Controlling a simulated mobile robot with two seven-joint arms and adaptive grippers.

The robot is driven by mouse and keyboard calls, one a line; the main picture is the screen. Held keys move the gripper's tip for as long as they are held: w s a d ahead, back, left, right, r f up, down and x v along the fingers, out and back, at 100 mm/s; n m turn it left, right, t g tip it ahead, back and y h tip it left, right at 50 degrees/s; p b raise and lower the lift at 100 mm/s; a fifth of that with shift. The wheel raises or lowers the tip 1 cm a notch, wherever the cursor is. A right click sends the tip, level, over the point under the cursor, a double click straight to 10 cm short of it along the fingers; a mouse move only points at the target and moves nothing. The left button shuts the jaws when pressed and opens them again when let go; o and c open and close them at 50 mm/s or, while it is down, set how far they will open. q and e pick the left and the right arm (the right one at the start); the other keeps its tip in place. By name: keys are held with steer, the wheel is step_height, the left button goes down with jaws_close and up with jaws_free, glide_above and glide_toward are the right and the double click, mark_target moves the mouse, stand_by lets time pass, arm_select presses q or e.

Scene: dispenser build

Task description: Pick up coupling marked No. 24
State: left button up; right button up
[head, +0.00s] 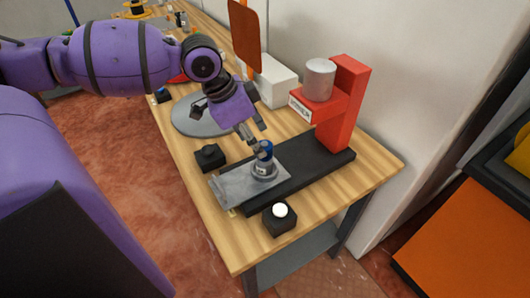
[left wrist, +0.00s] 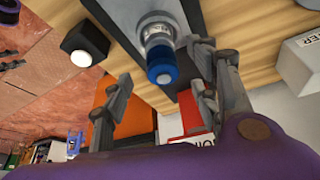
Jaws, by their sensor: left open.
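The coupling (head: 265,157), a small cylinder with a blue top and a pale label, stands upright on a round grey seat on a grey plate (head: 233,186). In the left wrist view the coupling (left wrist: 160,52) shows its blue end toward the camera; its number cannot be read. My left gripper (head: 254,140) is just above and beside the coupling in the head view. In the left wrist view its open fingers (left wrist: 163,72) lie on either side of the blue end, with visible gaps. My right gripper is not in view.
A red press stand (head: 345,105) holding a grey cylinder (head: 319,79) rises behind on a black base (head: 315,172). Black button boxes stand near the plate, one with a white button (head: 280,211). A grey disc (head: 190,117) and a white box (head: 277,82) are farther back on the wooden table.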

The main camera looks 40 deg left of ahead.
mark_target(264, 166)
arm_select(q)
steer(key=b+x, duration=0.1)
steer(key=x, duration=0.2)
steer(key=shift+s+d+f, duration=0.1)
steer(key=shift+s, duration=0.05)
steer(key=x, duration=0.3)
steer(key=shift+w+f+b, duration=0.25)
steer(key=shift+w+b, duration=0.05)
steer(key=shift+b, duration=0.05)
steer(key=shift+w+f, duration=0.1)
steer(key=shift+f, duration=0.1)
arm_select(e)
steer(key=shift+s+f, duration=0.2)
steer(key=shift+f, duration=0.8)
arm_select(q)
steer(key=shift+r, duration=0.1)
jaws_close()
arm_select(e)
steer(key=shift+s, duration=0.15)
